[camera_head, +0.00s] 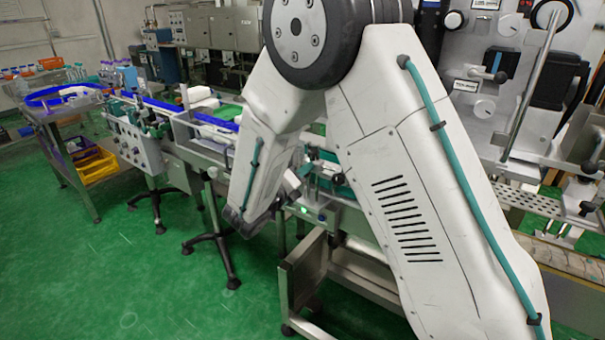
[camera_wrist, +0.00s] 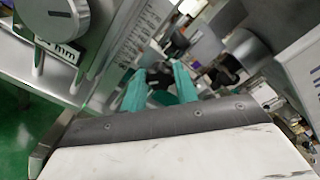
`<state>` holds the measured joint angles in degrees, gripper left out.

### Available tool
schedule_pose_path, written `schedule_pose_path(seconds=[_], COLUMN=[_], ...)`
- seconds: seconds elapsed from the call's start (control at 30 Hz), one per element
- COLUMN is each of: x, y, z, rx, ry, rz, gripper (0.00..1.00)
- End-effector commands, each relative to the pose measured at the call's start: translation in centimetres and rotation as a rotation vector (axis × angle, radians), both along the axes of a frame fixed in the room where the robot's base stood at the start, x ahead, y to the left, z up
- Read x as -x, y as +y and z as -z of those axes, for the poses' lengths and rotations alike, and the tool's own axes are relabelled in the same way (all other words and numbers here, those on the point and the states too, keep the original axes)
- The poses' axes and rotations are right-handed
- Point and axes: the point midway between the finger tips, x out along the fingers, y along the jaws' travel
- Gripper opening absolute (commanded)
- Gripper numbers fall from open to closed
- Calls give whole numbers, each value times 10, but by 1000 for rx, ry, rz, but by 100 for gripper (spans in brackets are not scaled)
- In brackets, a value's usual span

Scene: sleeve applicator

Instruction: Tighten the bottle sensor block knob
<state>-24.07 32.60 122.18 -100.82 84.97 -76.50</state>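My gripper (camera_wrist: 160,84) shows in the wrist view as two teal fingers standing apart. A dark, knob-like part (camera_wrist: 158,75) shows between or just behind the fingertips. I cannot tell whether the fingers touch it or whether it is the sensor block knob. A large round grey knob (camera_wrist: 62,18) sits at the upper left of the wrist view, above a plate marked "mm", apart from the fingers. In the head view my arm covers much of the middle, and I cannot make out the fingertips or the sensor block knob there.
The conveyor line (camera_head: 205,140) runs from the left to behind my arm. A metal frame (camera_head: 300,285) stands below it. The labelling machine (camera_head: 487,110) with knobs and dials stands at right. Yellow crates (camera_head: 98,168) sit at left. The green floor at front left is clear.

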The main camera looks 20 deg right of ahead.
Motion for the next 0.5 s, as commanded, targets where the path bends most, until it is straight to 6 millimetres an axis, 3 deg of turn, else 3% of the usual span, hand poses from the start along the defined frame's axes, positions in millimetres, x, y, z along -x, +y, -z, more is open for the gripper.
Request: schedule_pose_path(seconds=[0.5], x=[0], y=[1], z=[0], rx=[-91], ry=[-124], rz=[-2], gripper=[7])
